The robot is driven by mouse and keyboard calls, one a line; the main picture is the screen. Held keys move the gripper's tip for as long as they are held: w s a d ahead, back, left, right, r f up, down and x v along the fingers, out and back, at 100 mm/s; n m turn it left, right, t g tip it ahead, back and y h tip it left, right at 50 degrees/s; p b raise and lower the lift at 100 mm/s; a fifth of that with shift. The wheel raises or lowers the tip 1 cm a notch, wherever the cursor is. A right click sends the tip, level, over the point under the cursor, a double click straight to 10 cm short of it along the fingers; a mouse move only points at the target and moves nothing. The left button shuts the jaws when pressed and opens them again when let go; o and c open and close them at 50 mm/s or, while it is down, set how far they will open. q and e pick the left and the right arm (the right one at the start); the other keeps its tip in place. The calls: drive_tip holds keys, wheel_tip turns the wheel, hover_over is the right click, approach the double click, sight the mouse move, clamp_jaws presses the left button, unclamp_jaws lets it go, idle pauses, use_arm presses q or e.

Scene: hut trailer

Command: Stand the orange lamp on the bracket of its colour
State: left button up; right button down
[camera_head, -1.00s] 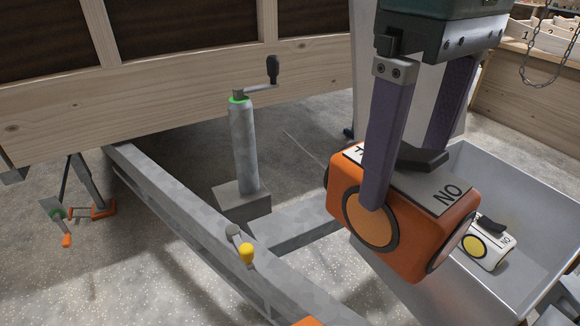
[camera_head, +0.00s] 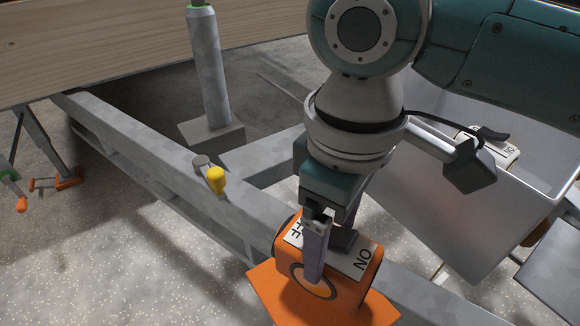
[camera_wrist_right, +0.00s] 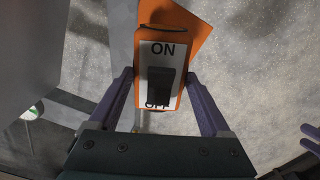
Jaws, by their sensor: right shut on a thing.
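The orange lamp (camera_head: 368,280) has a white ON/OFF label on top and a round lens on its side. My right gripper (camera_head: 318,262) is shut on it from above, one finger on each side. The lamp also shows between the fingers in the right wrist view (camera_wrist_right: 146,92). The orange bracket (camera_head: 270,295) is a flat plate beside the grey beam, directly under the lamp. The lamp looks upright over it; I cannot tell whether they touch. Purple finger-like parts at the right edge of the wrist view may be my left gripper (camera_wrist_right: 311,140); its opening is unclear.
A grey metal beam (camera_head: 145,160) with a yellow-knobbed lever (camera_head: 216,180) runs past the bracket. A grey jack post (camera_head: 207,70) stands behind. A pale bin (camera_head: 455,215) at right holds a white lamp (camera_head: 490,148). The floor at lower left is open.

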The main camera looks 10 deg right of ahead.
drive_tip(key=shift+f+b, duration=1.05)
drive_tip(key=shift+f, duration=2.05)
drive_tip(key=shift+f, duration=0.1)
unclamp_jaws()
wheel_tip(320, 180, up, 12)
drive_tip(key=p, duration=0.5)
drive_tip(key=s+a+f+m+t+y, duration=0.2)
drive_tip(key=s+a+y, duration=0.2)
drive_tip(key=s, duration=0.3)
drive_tip(key=s+d+m+t+h, duration=0.1)
drive_tip(key=s+d+m+h, duration=0.2)
drive_tip(key=d, duration=0.9)
drive_tip(key=s+f+m, duration=0.1)
drive_tip(key=s, duration=0.2)
drive_tip(key=shift+s+d+m+t+h, duration=0.15)
drive_tip(key=shift+s+m+t+h, duration=0.15)
drive_tip(key=shift+h, duration=0.1)
